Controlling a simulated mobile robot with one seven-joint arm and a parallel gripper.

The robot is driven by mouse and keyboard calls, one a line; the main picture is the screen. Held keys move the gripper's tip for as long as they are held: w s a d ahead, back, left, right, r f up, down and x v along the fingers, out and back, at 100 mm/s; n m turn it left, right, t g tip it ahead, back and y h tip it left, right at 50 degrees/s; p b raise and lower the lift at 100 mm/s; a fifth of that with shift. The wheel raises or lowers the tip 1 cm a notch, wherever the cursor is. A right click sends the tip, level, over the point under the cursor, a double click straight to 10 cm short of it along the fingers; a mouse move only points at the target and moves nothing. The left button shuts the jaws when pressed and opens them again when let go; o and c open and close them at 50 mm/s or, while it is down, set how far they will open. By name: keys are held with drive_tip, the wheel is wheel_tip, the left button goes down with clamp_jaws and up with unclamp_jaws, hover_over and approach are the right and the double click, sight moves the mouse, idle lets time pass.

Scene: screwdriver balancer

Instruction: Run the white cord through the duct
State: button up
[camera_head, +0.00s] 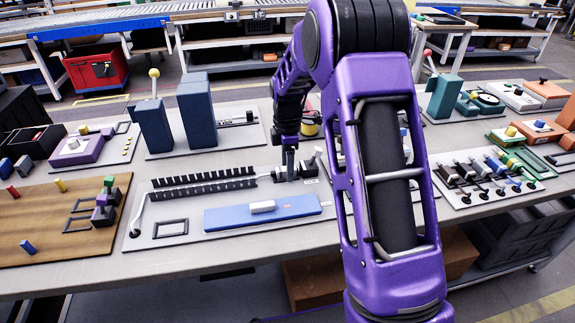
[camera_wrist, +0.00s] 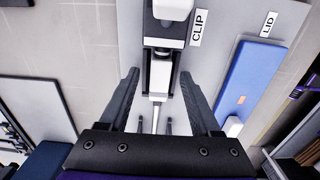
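The black slotted duct (camera_head: 203,183) lies on a grey board in the head view. The white cord (camera_head: 140,212) rises from the board's left end to the duct; its course inside is hard to see. My gripper (camera_head: 289,172) points down at the duct's right end, by the dark clip fixture (camera_head: 308,169). In the wrist view my gripper (camera_wrist: 158,74) has its two fingers wide apart. Between them a thin white length, seemingly the cord (camera_wrist: 155,120), runs to a pale block at the clip fixture (camera_wrist: 161,48). No finger visibly touches it.
A blue lid (camera_head: 225,218) with a white handle lies in front of the duct; it also shows in the wrist view (camera_wrist: 246,75). A black rectangular frame (camera_head: 171,228) lies at the board's left. Tall blue blocks (camera_head: 197,112) stand behind. My arm hides the board's right end.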

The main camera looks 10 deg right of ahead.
drive_tip(key=shift+r, duration=0.1)
wheel_tip(320, 180, up, 17)
drive_tip(key=p, duration=0.3)
drive_tip(key=shift+r, duration=0.15)
idle(0.3)
